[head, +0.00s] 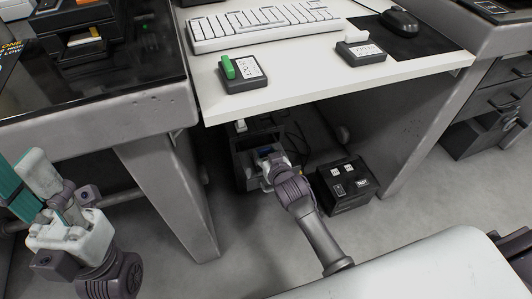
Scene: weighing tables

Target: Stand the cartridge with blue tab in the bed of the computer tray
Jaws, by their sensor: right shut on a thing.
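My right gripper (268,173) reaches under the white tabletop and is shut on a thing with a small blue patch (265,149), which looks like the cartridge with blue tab. Most of that thing is hidden by the gripper. It is at the front of a dark computer unit (243,160) on the floor, where the computer tray seems to be. The tray's bed is hidden or too dark to make out, and I cannot tell whether the cartridge touches it.
The white table (300,92) overhangs the computer. On it are a keyboard (262,24), a mouse (399,21), a labelled holder with a green piece (228,67) and another with a white piece (366,49). A black box (343,188) stands on the floor right of my right gripper.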

